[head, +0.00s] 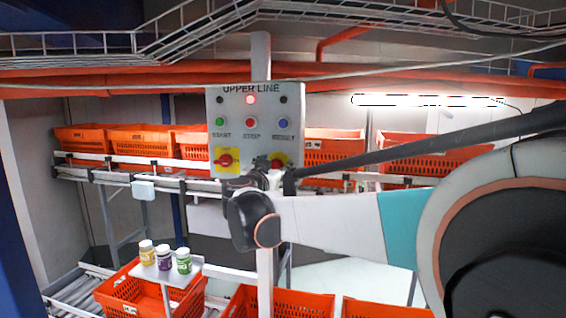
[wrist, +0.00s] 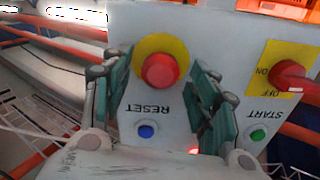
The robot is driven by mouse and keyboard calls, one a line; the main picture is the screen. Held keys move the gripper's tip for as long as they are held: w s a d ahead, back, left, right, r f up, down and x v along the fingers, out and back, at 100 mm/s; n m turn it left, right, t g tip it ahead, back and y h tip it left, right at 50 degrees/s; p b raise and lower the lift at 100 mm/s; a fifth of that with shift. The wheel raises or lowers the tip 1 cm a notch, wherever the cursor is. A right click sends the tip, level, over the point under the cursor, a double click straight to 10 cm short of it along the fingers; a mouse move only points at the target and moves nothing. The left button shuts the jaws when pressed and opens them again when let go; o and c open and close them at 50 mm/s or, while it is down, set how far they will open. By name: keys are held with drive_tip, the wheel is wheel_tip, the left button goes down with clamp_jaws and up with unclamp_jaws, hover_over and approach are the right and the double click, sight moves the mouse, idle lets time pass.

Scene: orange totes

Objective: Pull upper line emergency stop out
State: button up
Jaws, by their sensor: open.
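The upper line control panel (head: 254,103) is a light box labelled UPPER LINE. The emergency stop (wrist: 160,70) is a red round button on a yellow disc; in the wrist view, which shows the panel upside down, it stands between my fingers. In the wrist view my gripper (wrist: 158,76) is open, with one green-padded finger on each side of the button. I see a gap on both sides; depth is hard to judge.
A red ON/OFF knob (wrist: 290,76) sits beside the stop. A blue reset button (wrist: 146,131) and green start button (wrist: 257,135) are near the fingers. Orange totes (head: 141,141) line the conveyor behind. Three bottles (head: 164,257) stand on a small shelf at lower left.

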drive_tip(key=shift+w+d, duration=0.15)
drive_tip(key=shift+w, duration=0.55)
drive_tip(key=shift+s+r, duration=0.1)
drive_tip(key=shift+s, duration=0.15)
drive_tip(key=shift+c, duration=0.6)
drive_tip(key=shift+w, duration=0.1)
clamp_jaws()
drive_tip(key=shift+s+f+b, duration=0.2)
drive_tip(key=shift+s+b, duration=0.15)
drive_tip(key=shift+b, duration=0.15)
drive_tip(key=shift+s+a, duration=0.2)
drive_tip(key=shift+s, duration=0.1)
drive_tip(key=shift+c, duration=1.2)
unclamp_jaws()
drive_tip(key=o, duration=0.4)
drive_tip(key=shift+r, duration=0.1)
drive_tip(key=shift+c, duration=0.2)
drive_tip(key=shift+s, duration=0.15)
